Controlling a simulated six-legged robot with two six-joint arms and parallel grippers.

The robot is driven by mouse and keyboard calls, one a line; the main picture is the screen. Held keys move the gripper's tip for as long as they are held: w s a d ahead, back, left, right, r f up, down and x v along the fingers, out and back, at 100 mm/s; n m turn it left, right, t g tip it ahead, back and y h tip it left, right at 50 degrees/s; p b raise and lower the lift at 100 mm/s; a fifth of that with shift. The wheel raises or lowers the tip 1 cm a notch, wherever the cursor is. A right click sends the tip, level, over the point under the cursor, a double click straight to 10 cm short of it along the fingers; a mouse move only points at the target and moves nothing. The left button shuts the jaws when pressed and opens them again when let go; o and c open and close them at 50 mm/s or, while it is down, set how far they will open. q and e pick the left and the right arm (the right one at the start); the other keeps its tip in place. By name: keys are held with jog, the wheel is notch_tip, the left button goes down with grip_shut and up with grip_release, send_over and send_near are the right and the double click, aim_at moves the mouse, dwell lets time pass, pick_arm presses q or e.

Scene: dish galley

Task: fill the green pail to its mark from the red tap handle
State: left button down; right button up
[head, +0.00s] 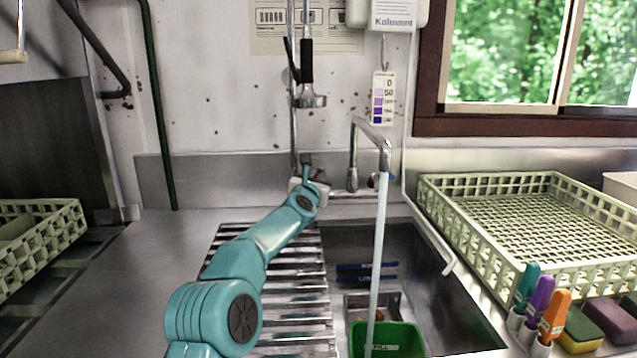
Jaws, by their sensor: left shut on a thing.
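The green pail (412,341) stands in the sink at the bottom of the head view, cut off by the frame edge. A stream of water (378,260) runs from the chrome spout (372,132) down into it. The pail's mark and water level cannot be made out. My left arm reaches up over the drainer to the left side of the tap. My left gripper (308,182) is small and partly hidden by its own wrist there, shut at the red tap handle, which it covers. My right gripper is not in view.
The sink basin (425,285) lies right of the ribbed drainer (300,320). A cream dish rack (480,250) stands on the right, with colored markers (541,297) and sponges (581,330) in front. Another rack (40,240) is at the left. The left counter is clear.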

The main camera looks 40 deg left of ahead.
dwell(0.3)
pick_arm(q)
jog(key=c, duration=1.1)
grip_release()
jog(key=shift+f, duration=0.1)
jog(key=shift+s+d+b, duration=0.2)
jog(key=shift+s+b, duration=0.15)
jog(key=shift+b, duration=0.1)
jog(key=b+v, duration=0.6)
jog(key=v, duration=0.9)
jog(key=shift+s, duration=0.15)
jog(key=shift+d, duration=0.1)
